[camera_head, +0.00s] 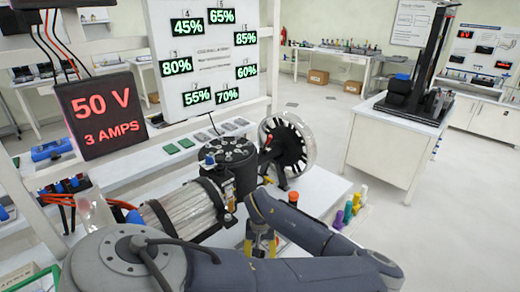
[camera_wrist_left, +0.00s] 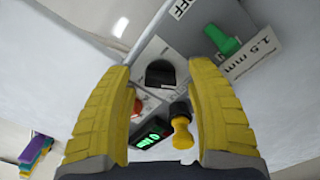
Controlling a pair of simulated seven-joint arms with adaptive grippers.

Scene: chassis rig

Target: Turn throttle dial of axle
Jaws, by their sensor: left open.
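The axle shows in the head view as a black motor hub (camera_head: 230,160) beside a spoked wheel (camera_head: 288,145). My left gripper (camera_head: 260,243) is in front of and below the hub, partly hidden by my arm. In the left wrist view my left gripper (camera_wrist_left: 160,115) is open, with yellow fingers on either side of a small panel. A round black dial (camera_wrist_left: 160,73) sits on the panel between and beyond the fingers; I cannot tell whether it is the throttle dial. A small lit green display (camera_wrist_left: 150,133) and a yellow knob (camera_wrist_left: 182,132) are nearer. My right gripper is not in view.
A red readout (camera_head: 95,115) says 50 V, 3 AMPS. A white board (camera_head: 210,60) carries green percentage displays. A silver cylinder (camera_head: 185,210) lies left of the hub. Several coloured pegs (camera_head: 350,208) stand at the right.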

